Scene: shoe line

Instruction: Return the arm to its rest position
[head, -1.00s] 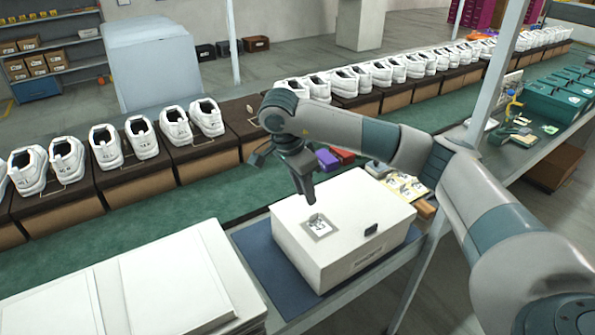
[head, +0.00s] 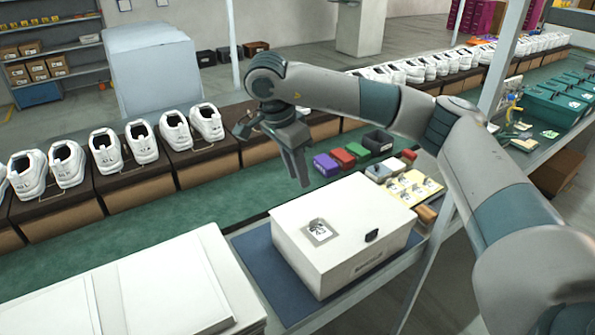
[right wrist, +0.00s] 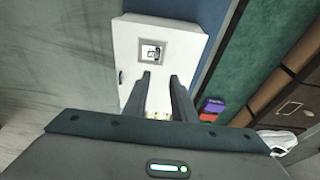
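My right gripper (head: 299,170) is raised above the far left side of a closed white box (head: 345,222), clear of its lid. In the right wrist view its two fingers (right wrist: 159,78) stand apart with nothing between them, and the white box (right wrist: 130,45) lies below and beyond them. The box has a square printed label (head: 319,232) on its lid and rests on a blue mat (head: 262,268). My right arm comes in from the right and bends over the bench. My left gripper is not in view.
Purple, red, green and black small bins (head: 378,140) stand behind the box. A yellow card sheet (head: 412,186) lies to its right. White shoes on brown boxes (head: 215,165) line the conveyor behind. White flat panels (head: 165,283) lie at front left.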

